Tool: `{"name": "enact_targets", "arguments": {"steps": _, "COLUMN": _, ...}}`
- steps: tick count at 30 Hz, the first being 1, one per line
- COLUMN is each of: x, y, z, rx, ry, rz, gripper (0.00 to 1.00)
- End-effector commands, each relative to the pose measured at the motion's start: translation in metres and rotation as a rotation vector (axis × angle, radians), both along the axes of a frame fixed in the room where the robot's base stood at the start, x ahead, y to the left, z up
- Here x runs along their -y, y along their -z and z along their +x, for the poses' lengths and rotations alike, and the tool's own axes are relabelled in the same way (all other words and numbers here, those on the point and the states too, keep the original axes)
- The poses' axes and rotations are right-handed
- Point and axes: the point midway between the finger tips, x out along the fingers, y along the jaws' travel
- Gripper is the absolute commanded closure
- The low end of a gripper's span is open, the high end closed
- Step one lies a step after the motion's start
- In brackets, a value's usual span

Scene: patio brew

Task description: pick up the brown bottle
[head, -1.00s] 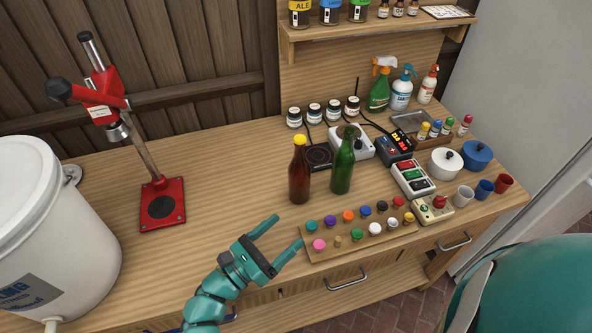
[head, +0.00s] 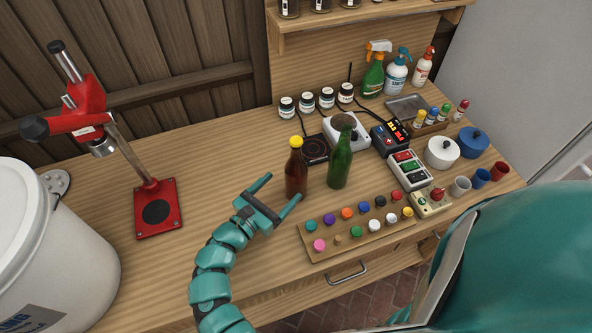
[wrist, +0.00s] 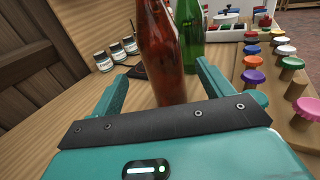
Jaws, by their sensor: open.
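The brown bottle (head: 296,172) with a yellow cap stands upright on the wooden workbench. It also shows in the wrist view (wrist: 163,50), ahead of and between my fingers, its top cut off by the frame. My gripper (head: 284,193) is open and empty, its fingers pointing at the bottle from the left. The fingertips (wrist: 163,80) are close to the bottle; I cannot tell whether they touch it.
A green bottle (head: 340,162) stands just right of the brown one. A board of coloured caps (head: 318,252) lies in front. A red bottle capper (head: 158,210) and white bucket (head: 75,240) stand left. Small jars (head: 307,103) stand behind. Bench space left of the gripper is clear.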

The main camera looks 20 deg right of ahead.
Motion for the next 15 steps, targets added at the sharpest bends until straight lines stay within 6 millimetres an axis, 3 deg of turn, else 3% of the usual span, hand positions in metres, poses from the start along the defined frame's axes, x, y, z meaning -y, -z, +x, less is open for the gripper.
{"name": "enact_targets", "arguments": {"steps": 15, "x": 0.043, "y": -0.008, "z": 0.023, "rx": -0.001, "ry": 0.004, "rz": -0.002, "gripper": 0.21}}
